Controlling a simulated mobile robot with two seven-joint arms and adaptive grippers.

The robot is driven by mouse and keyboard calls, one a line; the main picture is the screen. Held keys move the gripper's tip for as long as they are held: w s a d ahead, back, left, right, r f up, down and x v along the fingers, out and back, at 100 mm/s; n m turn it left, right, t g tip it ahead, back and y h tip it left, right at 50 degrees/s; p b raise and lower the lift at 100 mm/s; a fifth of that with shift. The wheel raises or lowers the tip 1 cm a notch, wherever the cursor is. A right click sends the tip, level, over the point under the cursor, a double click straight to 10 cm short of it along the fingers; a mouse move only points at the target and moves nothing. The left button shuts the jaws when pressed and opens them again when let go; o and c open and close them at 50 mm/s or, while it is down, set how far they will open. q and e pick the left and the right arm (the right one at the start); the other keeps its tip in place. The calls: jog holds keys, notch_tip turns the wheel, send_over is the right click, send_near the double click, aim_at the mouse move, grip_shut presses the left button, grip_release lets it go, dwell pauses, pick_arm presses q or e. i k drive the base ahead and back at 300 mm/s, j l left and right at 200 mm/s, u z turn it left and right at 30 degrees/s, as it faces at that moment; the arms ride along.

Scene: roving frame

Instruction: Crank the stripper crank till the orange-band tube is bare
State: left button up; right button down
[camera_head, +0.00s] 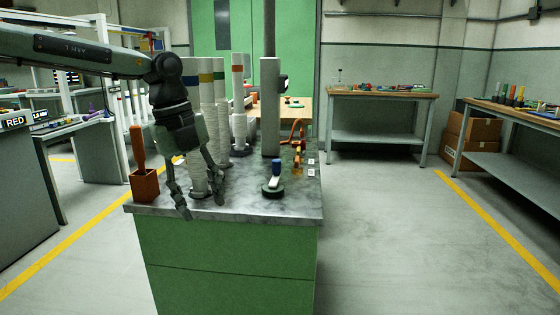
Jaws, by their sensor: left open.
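A tall white tube with an orange band (238,100) near its top stands on a dark base on the grey counter (300,205). Its surface looks covered in white down to the base. My left gripper (202,198) points down over the counter's front left, open and empty, nearer than that tube. A round dark base with an upright blue-and-white handle (275,172) stands at the counter's front right, apart from the gripper. An orange crank-like part (297,146) sits behind it. I cannot tell which is the stripper crank. My right gripper is not in view.
White tubes with blue, yellow (206,77) and green bands (219,77) stand beside the gripper, partly hidden by my arm. A brown box with an orange handle (145,185) is at the counter's left corner. A grey post (270,105) rises behind. Floor to the right is clear.

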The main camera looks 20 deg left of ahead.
aim_at(275, 163)
jog(key=i, duration=1.3)
